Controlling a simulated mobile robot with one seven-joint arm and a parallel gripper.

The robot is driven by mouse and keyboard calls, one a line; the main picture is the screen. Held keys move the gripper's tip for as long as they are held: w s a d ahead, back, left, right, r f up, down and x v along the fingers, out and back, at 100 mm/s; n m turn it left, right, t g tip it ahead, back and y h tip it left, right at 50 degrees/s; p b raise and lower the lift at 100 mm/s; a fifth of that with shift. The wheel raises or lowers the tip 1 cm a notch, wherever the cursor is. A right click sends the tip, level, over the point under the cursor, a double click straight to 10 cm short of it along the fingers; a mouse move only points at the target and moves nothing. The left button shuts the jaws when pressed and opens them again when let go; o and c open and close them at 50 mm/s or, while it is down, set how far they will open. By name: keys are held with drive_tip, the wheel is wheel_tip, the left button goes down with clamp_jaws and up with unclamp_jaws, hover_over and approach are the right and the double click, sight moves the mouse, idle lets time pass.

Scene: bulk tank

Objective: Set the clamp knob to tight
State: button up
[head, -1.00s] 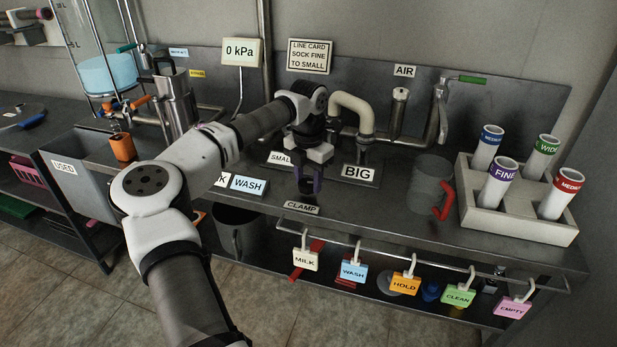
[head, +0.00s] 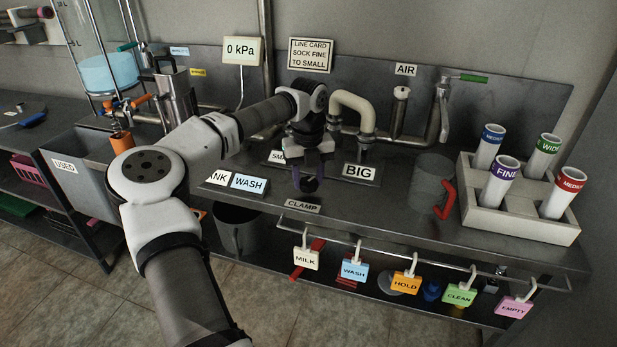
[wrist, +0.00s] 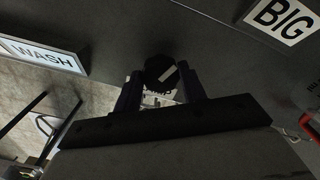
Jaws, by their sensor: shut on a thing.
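The clamp knob is a dark round knob with a pale pointer bar, seen in the wrist view (wrist: 163,73) between the fingertips. My gripper (wrist: 160,84) is shut on it, one dark finger on each side. The pointer bar lies at a slant in the wrist view. In the head view my gripper (head: 307,183) points down at the bench just behind the CLAMP label (head: 303,205), and my fingers and wrist largely hide the knob there. Lettering near the knob is partly covered and I cannot read which setting the pointer marks.
The WASH sign (head: 249,183) stands left of my gripper and the BIG plate (head: 359,171) to the right. A cream hose (head: 352,103) rises behind. A grey jug with a red handle (head: 432,181) and a rack of coloured tubes (head: 517,228) stand further right. Tags hang from the front rail (head: 420,258).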

sight(308, 181)
drive_tip(key=shift+n, duration=1.5)
drive_tip(key=o, duration=1)
wheel_tip(308, 181, up, 14)
drive_tip(key=shift+f+b, duration=0.1)
drive_tip(key=shift+b, duration=0.2)
